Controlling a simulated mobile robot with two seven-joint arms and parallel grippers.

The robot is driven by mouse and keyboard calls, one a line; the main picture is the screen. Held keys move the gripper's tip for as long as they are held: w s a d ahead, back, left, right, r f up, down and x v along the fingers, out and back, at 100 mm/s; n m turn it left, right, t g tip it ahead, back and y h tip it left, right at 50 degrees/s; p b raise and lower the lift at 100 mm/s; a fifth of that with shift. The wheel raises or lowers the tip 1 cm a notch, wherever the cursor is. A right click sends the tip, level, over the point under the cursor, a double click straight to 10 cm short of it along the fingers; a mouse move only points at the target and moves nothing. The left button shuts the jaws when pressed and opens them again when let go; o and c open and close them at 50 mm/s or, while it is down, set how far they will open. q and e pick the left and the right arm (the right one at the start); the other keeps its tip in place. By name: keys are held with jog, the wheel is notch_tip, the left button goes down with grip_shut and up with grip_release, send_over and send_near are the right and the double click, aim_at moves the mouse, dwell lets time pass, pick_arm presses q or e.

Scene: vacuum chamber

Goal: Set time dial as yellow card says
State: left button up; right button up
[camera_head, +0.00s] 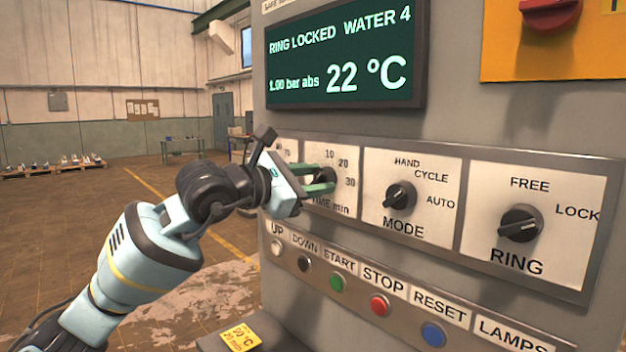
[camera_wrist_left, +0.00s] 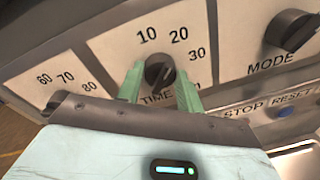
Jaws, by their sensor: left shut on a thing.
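The black time dial (camera_wrist_left: 160,71) sits on a white plate marked 10, 20, 30 and TIME min. My left gripper (camera_head: 331,179) has its green fingers on either side of the dial, shut on it; the fingers also show in the left wrist view (camera_wrist_left: 160,84). In the head view they partly cover the dial. I cannot clearly tell which number its pointer faces. The yellow card (camera_head: 240,337) lies at the bottom of the head view; its small print seems to read 90 °C, 20 min. My right gripper is not in view.
The mode knob (camera_head: 400,196) and ring knob (camera_head: 520,224) are right of the time dial. Several push buttons, including green start (camera_head: 337,282) and red stop (camera_head: 380,304), run below. The screen (camera_head: 345,58) above reads RING LOCKED, WATER 4, 1.00 bar abs, 22 °C.

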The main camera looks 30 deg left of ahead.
pick_arm(q)
jog(key=shift+f, duration=0.1)
jog(key=o, duration=1)
jog(key=b+v, duration=0.1)
jog(key=v, duration=0.6)
jog(key=shift+s+a+b, duration=0.2)
jog(key=shift+s+b, duration=0.15)
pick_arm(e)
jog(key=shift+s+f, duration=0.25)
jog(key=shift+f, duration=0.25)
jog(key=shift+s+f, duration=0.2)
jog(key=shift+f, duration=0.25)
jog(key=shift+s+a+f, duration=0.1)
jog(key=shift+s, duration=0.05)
